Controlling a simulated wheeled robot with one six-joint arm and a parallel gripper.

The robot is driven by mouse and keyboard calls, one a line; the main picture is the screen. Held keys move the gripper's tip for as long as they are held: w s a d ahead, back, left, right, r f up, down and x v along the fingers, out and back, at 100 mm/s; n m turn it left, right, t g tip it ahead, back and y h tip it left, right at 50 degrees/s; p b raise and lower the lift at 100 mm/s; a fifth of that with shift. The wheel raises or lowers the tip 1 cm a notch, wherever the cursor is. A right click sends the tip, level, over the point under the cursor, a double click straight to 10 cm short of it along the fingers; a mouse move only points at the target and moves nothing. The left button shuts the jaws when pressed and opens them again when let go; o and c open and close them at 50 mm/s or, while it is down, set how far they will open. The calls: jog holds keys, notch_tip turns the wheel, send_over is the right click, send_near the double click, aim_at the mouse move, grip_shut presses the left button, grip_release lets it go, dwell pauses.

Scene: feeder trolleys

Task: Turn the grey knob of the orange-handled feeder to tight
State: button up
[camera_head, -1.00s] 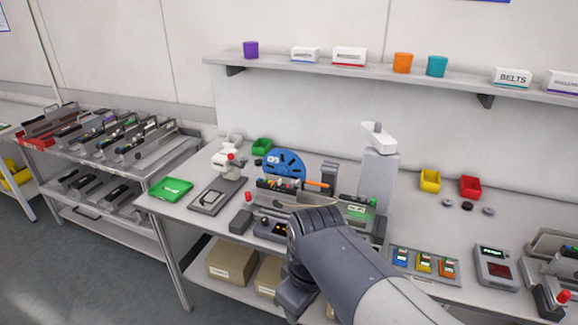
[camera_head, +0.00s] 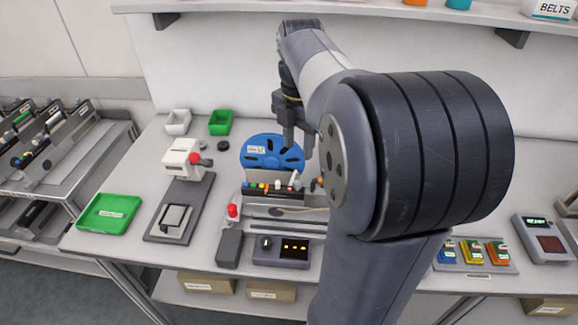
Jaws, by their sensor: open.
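The orange-handled feeder stands on the bench with a blue reel (camera_head: 270,153) at its back.
A control box (camera_head: 281,251) with a black dial and a red button (camera_head: 232,211) sit in front. A white press (camera_head: 183,158) and green tray (camera_head: 110,212) stand left. Coloured modules (camera_head: 474,253) lie right. The wall shelf (camera_head: 330,7) runs above my arm.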

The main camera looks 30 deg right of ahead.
aim_at(298, 182)
notch_tip(298, 182, down, 10)
jog(key=shift+s+f, duration=0.15)
jog(key=shift+f, duration=0.1)
dwell(0.3)
grip_shut()
